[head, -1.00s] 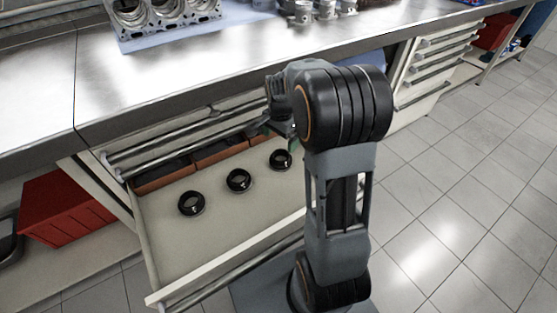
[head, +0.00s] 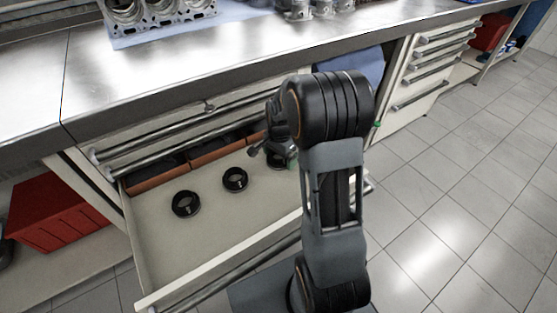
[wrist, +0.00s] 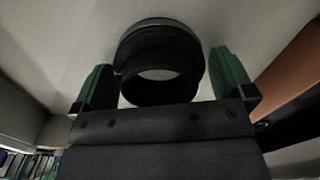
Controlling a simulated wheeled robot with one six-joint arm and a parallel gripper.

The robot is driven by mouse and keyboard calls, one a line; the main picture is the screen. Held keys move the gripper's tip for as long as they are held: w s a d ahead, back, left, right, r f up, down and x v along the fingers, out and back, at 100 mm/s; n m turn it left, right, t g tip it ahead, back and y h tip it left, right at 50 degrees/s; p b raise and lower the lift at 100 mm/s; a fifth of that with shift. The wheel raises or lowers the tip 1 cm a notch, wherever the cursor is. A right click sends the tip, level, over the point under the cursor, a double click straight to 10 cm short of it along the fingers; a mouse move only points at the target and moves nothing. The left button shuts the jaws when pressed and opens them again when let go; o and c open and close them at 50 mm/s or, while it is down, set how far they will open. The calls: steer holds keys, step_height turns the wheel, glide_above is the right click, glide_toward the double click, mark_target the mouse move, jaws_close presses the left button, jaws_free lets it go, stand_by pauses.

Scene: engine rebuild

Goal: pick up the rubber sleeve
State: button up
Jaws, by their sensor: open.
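Three black rings lie in a row in the open drawer. They look like rubber sleeves: one at left (head: 186,204), one in the middle (head: 235,179) and one at right (head: 274,161), partly hidden by my arm. In the wrist view a black sleeve (wrist: 160,48) shows close up, with its round hole facing the camera. My gripper (wrist: 164,78) is open, with one green finger on each side of this sleeve. Gaps show between fingers and sleeve, and I cannot tell whether either touches it. In the head view my gripper (head: 268,146) is by the right-hand sleeve, its fingertips mostly hidden.
The drawer (head: 165,245) has a bare pale floor at front left. Orange-brown bins (head: 210,153) line its back, under the steel worktop (head: 190,75). A red box (head: 60,213) stands at left. Tiled floor (head: 460,190) is clear at right.

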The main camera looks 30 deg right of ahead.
steer(key=c, duration=0.8)
steer(key=shift+r, duration=0.1)
